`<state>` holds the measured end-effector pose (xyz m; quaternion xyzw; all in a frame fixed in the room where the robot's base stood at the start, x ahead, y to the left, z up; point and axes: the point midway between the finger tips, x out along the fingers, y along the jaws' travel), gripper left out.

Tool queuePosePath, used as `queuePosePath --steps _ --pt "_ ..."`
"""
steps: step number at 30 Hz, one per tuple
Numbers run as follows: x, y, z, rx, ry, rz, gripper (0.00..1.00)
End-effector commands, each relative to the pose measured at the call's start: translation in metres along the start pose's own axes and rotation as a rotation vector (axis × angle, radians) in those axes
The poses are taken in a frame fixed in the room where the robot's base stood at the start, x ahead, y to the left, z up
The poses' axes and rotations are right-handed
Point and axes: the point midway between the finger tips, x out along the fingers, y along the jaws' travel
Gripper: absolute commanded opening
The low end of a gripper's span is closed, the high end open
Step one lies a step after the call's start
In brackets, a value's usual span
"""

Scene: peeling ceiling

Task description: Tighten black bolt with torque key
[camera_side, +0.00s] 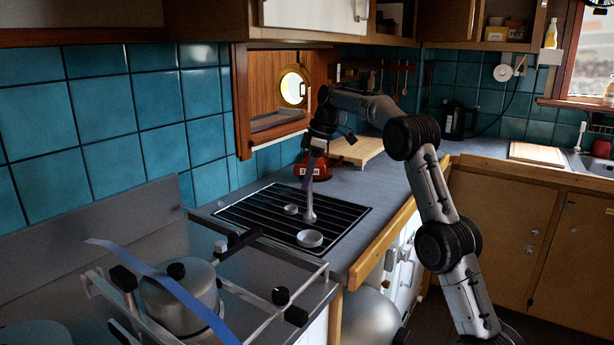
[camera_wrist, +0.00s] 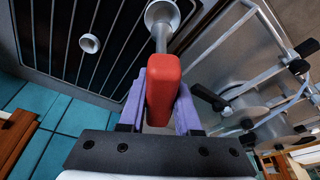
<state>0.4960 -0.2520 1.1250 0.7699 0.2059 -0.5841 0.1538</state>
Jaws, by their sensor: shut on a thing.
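My gripper (camera_wrist: 160,105) has purple fingers closed on the red handle (camera_wrist: 162,85) of a tool, which I take to be the torque key. Its grey metal shaft (camera_wrist: 160,40) runs from the handle toward a pale round cup (camera_wrist: 162,12) at the top of the wrist view. In the side view my gripper (camera_side: 309,170) points down above the black slatted panel (camera_side: 255,222), with the grey shaft (camera_side: 309,205) below it. The shaft's lower end is near the larger cup (camera_side: 309,239); I cannot tell whether they touch. I cannot make out a black bolt.
A smaller cup (camera_side: 290,209) sits on the panel. A stove with rails and a metal pot (camera_side: 182,292) is at the front left. A wooden board (camera_side: 355,150) lies at the back. The tiled wall borders the counter.

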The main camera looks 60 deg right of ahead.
Motion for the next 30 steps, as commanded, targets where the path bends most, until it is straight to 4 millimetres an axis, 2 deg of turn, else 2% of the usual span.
queuePosePath --steps 15,30 --pt "0.039 0.000 0.011 -0.001 0.001 0.001 0.00" --pt "0.046 0.000 0.013 -0.001 0.001 0.001 0.00"
